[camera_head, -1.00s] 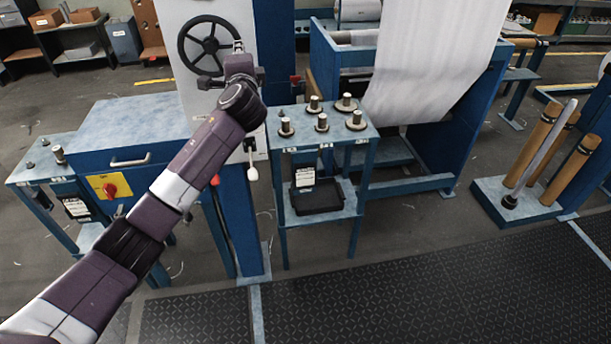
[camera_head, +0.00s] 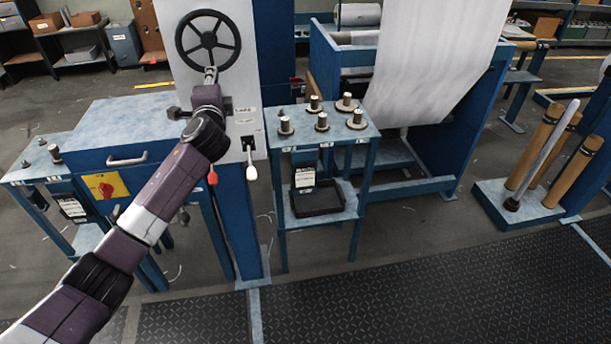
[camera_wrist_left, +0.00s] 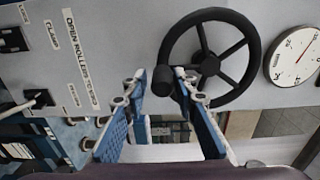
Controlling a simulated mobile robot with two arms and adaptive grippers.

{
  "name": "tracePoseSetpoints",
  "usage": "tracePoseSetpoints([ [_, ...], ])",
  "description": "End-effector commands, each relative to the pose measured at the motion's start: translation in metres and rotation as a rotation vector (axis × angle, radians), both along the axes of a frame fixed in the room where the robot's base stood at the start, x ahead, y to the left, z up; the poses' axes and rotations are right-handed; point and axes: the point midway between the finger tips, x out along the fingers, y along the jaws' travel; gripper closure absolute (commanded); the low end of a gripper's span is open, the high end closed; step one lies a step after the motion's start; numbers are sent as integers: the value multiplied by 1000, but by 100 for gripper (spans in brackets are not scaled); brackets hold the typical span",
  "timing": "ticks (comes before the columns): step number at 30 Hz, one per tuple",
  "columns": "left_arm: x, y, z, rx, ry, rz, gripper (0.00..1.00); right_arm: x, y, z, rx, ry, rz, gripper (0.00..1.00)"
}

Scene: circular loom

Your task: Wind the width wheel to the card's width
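The black spoked width wheel (camera_head: 208,40) is on the pale machine panel; it also shows in the left wrist view (camera_wrist_left: 248,80). My left gripper (camera_head: 211,76) is at the wheel's lower rim. My right gripper is out of view.
A small blue stand (camera_head: 285,146) holds several dark, metal-topped pegs. Below the wheel are a red-tipped lever (camera_head: 212,178) and a white-tipped lever (camera_head: 251,172). A blue cabinet (camera_head: 120,125) with a red switch is left of my arm. Dark floor mats lie in front.

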Motion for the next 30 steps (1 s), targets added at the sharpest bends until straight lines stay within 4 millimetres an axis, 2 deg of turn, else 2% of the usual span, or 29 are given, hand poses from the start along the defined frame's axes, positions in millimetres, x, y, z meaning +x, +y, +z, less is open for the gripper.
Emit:
tracePoseSetpoints([
  [1,0,0,0,0,0,0,66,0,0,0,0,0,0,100],
  [3,0,0,1,0,-1,0,59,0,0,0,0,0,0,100],
  [13,-5,-3,3,0,-3,-2,59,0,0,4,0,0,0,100],
  [24,-58,-17,4,1,-3,-2,59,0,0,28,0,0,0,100],
  [30,-76,-22,3,1,-4,-1,59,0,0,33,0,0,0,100],
])
